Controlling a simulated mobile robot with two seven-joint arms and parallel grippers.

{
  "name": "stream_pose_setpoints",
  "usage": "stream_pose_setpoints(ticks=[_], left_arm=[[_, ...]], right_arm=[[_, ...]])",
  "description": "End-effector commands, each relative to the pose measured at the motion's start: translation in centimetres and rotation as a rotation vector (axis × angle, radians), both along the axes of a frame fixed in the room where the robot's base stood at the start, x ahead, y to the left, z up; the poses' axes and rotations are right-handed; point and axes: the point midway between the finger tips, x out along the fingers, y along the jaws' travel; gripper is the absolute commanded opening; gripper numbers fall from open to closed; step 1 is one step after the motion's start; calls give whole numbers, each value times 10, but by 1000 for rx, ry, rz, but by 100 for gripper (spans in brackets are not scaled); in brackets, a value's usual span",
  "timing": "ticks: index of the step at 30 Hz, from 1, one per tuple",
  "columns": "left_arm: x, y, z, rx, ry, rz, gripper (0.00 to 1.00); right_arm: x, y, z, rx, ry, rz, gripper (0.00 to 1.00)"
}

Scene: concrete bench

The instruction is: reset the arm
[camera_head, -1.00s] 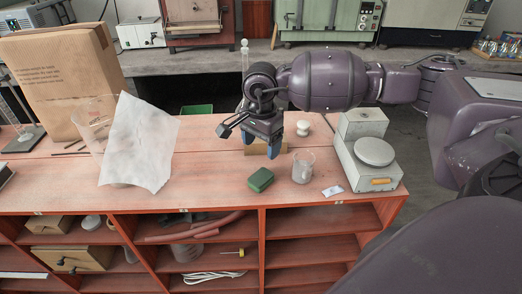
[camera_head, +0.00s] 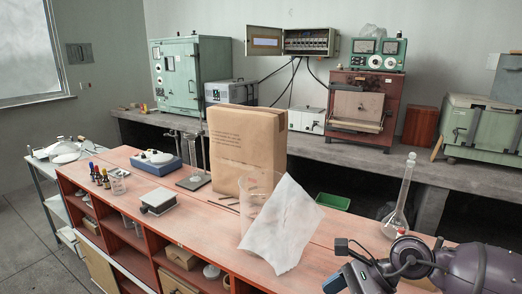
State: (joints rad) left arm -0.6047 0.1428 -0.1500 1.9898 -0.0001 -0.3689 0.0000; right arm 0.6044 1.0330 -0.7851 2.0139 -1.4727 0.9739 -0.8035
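My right arm (camera_head: 460,268) is purple and comes in at the bottom right corner, over the right part of the red-topped bench (camera_head: 215,232). Its gripper (camera_head: 345,278) points down at the bottom edge. A blue finger part shows, but the fingertips are cut off, so its opening and any held thing are hidden. The gripper is just right of a white sheet (camera_head: 283,228) that leans on a clear beaker (camera_head: 258,190). My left gripper is not in view.
A tall brown paper bag (camera_head: 245,150) stands behind the beaker. A glass volumetric flask (camera_head: 397,215) stands close behind my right arm. A blue instrument (camera_head: 157,165) and small bottles (camera_head: 97,174) sit at left. The bench's front middle is fairly clear.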

Motion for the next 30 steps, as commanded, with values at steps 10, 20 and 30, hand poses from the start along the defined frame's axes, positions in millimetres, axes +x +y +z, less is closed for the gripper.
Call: stream_pose_setpoints(ticks=[10, 20, 30], left_arm=[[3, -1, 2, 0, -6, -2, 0], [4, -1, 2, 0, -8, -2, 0], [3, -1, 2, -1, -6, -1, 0]], right_arm=[[-16, 75, 64, 818, 368, -466, 75], [6, 23, 85, 1464, 832, -1063, 75], [-18, -75, 8, 1968, 1334, -1816, 75]])
